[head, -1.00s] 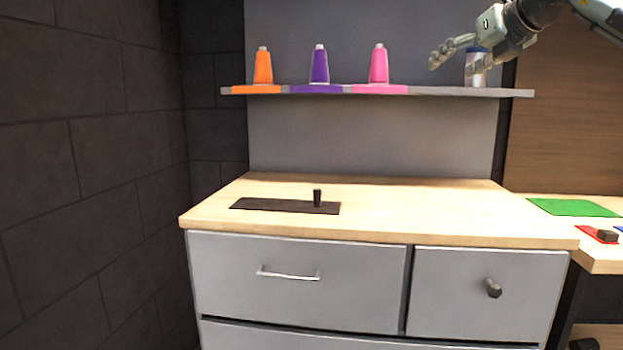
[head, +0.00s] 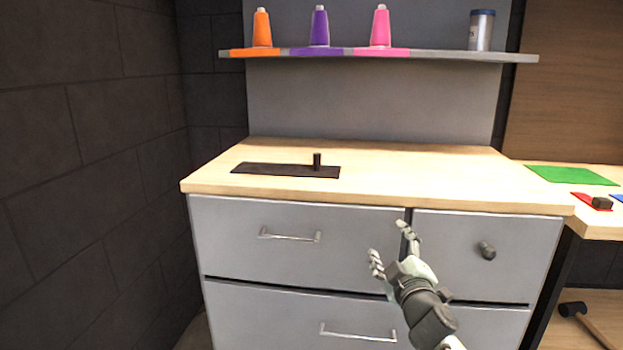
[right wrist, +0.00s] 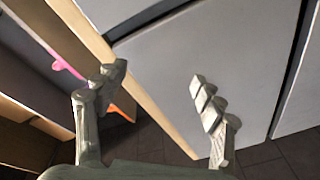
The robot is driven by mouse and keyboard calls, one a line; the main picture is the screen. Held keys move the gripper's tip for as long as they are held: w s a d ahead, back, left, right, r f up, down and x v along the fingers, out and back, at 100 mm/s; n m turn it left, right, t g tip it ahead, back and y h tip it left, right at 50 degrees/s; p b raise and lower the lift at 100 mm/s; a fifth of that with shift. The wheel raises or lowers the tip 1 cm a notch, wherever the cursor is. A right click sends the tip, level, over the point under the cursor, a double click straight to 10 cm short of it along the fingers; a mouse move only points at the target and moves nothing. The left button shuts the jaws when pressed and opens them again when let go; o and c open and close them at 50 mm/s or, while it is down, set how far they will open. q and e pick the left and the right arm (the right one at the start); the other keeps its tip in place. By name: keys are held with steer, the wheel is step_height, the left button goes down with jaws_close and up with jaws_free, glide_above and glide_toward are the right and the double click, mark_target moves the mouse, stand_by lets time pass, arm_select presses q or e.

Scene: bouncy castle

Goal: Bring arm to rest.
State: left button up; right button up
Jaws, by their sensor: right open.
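My right gripper (head: 392,246) is open and empty in the head view, in front of the grey drawer fronts and below the worktop's front edge. In the right wrist view its two fingers (right wrist: 158,95) stand wide apart with nothing between them. A grey drawer front (right wrist: 215,60) and the wooden worktop edge (right wrist: 130,85) lie beyond them. My left gripper is not in view.
A black plate with a peg (head: 285,170) lies on the worktop (head: 420,185). Drawer handles (head: 290,236) stick out. A hammer (head: 580,318) lies lower right.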

steer(key=s+d+f+m+g+h, duration=0.2)
steer(key=s+d+f+m+g, duration=0.15)
steer(key=s+f, duration=0.55)
steer(key=s+d+f+m+g+h, duration=0.1)
steer(key=s+d+f+m+g, duration=0.4)
steer(key=f, duration=0.8)
steer(key=s+f+g, duration=0.2)
steer(key=s+f, duration=0.2)
steer(key=s, duration=0.4)
steer(key=s+d+f+g, duration=0.1)
steer(key=s+f, duration=0.3)
steer(key=s, duration=0.4)
steer(key=s+f+m+g, duration=0.1)
steer(key=s+f+g, duration=0.2)
steer(key=s, duration=0.5)
steer(key=shift+s+d+f, duration=0.25)
steer(key=shift+s+f, duration=0.1)
steer(key=shift+f, duration=0.45)
